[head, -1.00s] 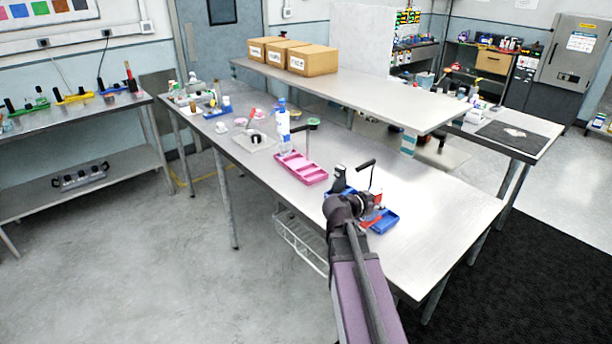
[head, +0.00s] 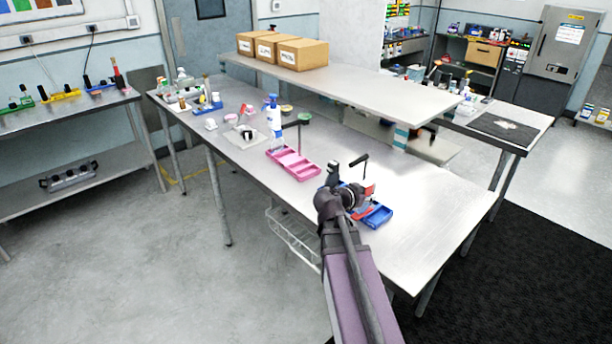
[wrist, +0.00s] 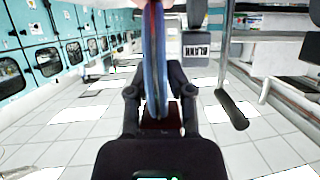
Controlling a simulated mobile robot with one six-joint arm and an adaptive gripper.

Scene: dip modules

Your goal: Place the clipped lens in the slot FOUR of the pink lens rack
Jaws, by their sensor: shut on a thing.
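The pink lens rack (head: 279,151) lies on the long steel table, left of my gripper in the head view. Its slot numbers are too small to read. My gripper (head: 362,194) is over the right part of the table, above the blue tray (head: 381,217). It is shut on the clipped lens, whose red part (head: 369,189) shows beside the jaws. In the wrist view the lens (wrist: 155,62) stands edge-on as a tall blue-rimmed strip between the fingers (wrist: 158,105), with a dark red piece low between them.
A white-and-blue bottle (head: 272,115) and a dark post stand behind the rack. A raised shelf (head: 370,88) with cardboard boxes (head: 303,54) runs along the back. Several small items stand at the table's far left. The steel top between rack and blue tray looks clear.

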